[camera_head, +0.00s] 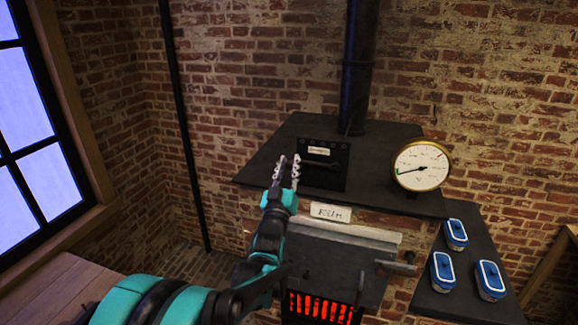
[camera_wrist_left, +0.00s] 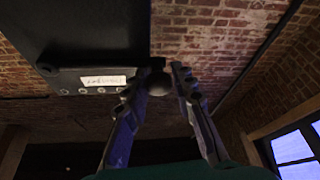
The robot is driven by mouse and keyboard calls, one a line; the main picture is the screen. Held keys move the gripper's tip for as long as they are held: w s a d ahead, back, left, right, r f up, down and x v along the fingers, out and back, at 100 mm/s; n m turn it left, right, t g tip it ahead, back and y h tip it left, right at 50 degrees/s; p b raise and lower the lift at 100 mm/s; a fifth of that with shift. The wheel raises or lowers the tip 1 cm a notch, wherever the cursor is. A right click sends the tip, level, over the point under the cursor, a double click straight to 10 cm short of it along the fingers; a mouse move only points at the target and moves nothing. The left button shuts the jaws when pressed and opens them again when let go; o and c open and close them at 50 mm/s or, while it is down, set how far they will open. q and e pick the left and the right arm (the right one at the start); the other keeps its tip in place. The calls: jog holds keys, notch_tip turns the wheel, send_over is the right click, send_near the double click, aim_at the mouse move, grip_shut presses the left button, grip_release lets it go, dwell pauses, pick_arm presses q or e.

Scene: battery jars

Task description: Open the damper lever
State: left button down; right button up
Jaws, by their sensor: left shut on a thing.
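The damper panel (camera_head: 320,165) is a dark plate with a small white label, on top of the stove. In the left wrist view the panel (camera_wrist_left: 90,35) fills the upper left, with its label and a row of round marks. A dark round knob (camera_wrist_left: 159,84), apparently the damper lever's end, sits between the fingers of my left gripper (camera_wrist_left: 159,72). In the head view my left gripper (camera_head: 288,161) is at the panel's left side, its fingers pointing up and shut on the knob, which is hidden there. The lever's shaft is mostly hidden. My right gripper is not in view.
A round gauge (camera_head: 422,165) stands right of the panel. Below are a labelled plate (camera_head: 331,212), the stove door (camera_head: 340,262) and a glowing red grate (camera_head: 322,308). Several blue-and-white jars (camera_head: 455,234) stand on a dark shelf at right. A stovepipe (camera_head: 358,70) rises behind.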

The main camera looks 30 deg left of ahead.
pick_arm(q)
jog(key=shift+d+r+m+h+p, duration=0.1)
jog(key=shift+r+m+h+p, duration=0.5)
jog(key=shift+r+m, duration=0.65)
jog(key=w+d+r+m+g+h+p, duration=0.2)
jog(key=d+r+m+h+p, duration=0.6)
jog(key=m, duration=1.2)
jog(key=shift+w+d+r+h+p, duration=0.35)
jog(key=shift+d+r+p, duration=0.55)
jog(key=shift+d, duration=0.8)
jog(key=shift+f+m, duration=0.1)
jog(key=shift+m, duration=0.15)
jog(key=c, duration=1.4)
grip_release()
jog(key=shift+c, duration=0.2)
jog(key=shift+o, duration=0.9)
jog(key=shift+w, duration=0.1)
